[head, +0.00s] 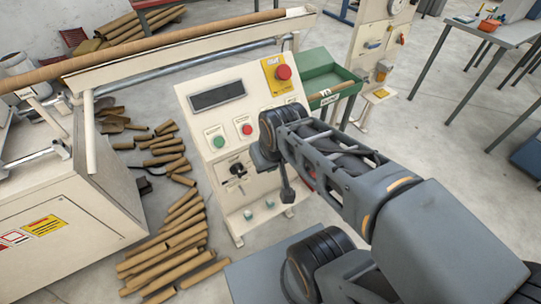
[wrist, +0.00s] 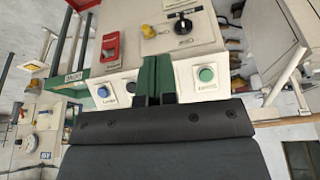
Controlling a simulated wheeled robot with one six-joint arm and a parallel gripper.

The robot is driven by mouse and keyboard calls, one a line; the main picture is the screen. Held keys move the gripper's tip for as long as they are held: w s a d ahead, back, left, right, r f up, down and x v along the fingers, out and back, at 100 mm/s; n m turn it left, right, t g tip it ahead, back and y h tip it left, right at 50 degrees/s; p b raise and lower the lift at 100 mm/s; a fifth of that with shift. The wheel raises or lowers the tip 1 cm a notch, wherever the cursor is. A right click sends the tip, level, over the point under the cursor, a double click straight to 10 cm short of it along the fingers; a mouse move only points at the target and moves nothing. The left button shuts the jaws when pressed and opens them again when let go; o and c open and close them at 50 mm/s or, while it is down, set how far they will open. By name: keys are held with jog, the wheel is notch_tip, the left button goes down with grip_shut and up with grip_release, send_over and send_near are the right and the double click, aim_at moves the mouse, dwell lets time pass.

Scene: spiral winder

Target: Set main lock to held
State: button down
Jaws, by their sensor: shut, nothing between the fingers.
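The control panel (head: 205,122) stands in front of me in the head view. It also shows upside down in the wrist view (wrist: 215,45). A black rotary knob (wrist: 180,26), a yellow-handled control (wrist: 149,32) and a red control on a plate (wrist: 110,48) sit on it. I cannot read which is the main lock. The black knob also shows in the head view (head: 238,170). My gripper (wrist: 158,60) is shut and empty, its green fingers in front of the panel, below the yellow control in the picture. My arm hides part of the panel in the head view.
A green button (wrist: 206,74), a blue button (wrist: 103,91) and a red emergency stop (head: 283,72) are on the panel. A green tray (head: 320,75) stands behind it. Brown cardboard tubes (head: 180,245) litter the floor at left. A winder machine (head: 70,225) is at far left.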

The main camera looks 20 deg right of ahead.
jog(key=w+d+f+n+y+b, duration=0.2)
jog(key=w+d+f+y+b, duration=0.3)
jog(key=w+d+f+b, duration=0.4)
jog(key=w+d+f, duration=0.3)
jog(key=w+d, duration=0.1)
jog(key=w, duration=0.1)
jog(key=shift+f+b, duration=0.35)
jog(key=shift+b, duration=0.05)
jog(key=x, duration=1)
jog(key=shift+b, duration=0.35)
jog(key=shift+s, duration=0.2)
